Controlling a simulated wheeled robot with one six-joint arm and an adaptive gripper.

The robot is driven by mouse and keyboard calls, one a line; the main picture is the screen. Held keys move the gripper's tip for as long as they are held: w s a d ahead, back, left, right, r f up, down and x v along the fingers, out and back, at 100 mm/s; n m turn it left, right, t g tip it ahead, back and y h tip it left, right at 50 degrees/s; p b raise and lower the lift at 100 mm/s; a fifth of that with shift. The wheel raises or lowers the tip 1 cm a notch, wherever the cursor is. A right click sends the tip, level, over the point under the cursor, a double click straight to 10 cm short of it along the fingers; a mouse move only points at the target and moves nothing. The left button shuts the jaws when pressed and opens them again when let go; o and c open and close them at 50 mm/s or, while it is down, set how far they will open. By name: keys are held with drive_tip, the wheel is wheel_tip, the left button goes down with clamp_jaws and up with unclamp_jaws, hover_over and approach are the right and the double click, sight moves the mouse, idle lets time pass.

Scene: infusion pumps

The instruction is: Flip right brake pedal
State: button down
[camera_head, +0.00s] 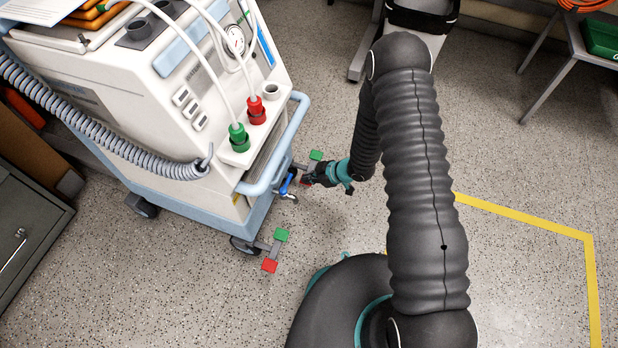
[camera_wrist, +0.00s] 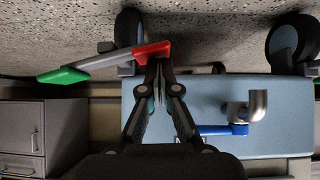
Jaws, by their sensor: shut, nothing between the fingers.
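The right brake pedal shows in the head view with its green pad (camera_head: 316,155) sticking out past my gripper; its red pad is mostly hidden by the fingers. In the wrist view the pedal is a tilted grey bar with a red pad (camera_wrist: 152,49) at the right and a green pad (camera_wrist: 62,75) at the left. My gripper (camera_wrist: 160,64) is shut and empty, its fingertips right at the red pad's edge, overlapping it in view; contact cannot be told for certain. In the head view my gripper (camera_head: 307,179) is low beside the cart's front right corner.
The left brake pedal (camera_head: 275,250) has a green and a red pad. A blue-handled valve (camera_head: 287,184) sits close to my gripper; its blue handle (camera_wrist: 215,129) and metal pipe show in the wrist view. The white medical cart (camera_head: 150,80) stands left. Floor right of the cart is open.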

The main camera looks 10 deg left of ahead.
drive_tip(key=shift+s+d+f, duration=0.1)
drive_tip(key=shift+s, duration=0.05)
drive_tip(key=r+p, duration=0.2)
drive_tip(key=r, duration=0.1)
drive_tip(key=r+p, duration=0.1)
drive_tip(key=r, duration=0.1)
drive_tip(key=shift+s+d, duration=0.1)
drive_tip(key=shift+s, duration=0.3)
drive_tip(key=s+v, duration=0.1)
drive_tip(key=v, duration=0.7)
drive_tip(key=shift+s+d, duration=0.3)
drive_tip(key=shift+s, duration=0.05)
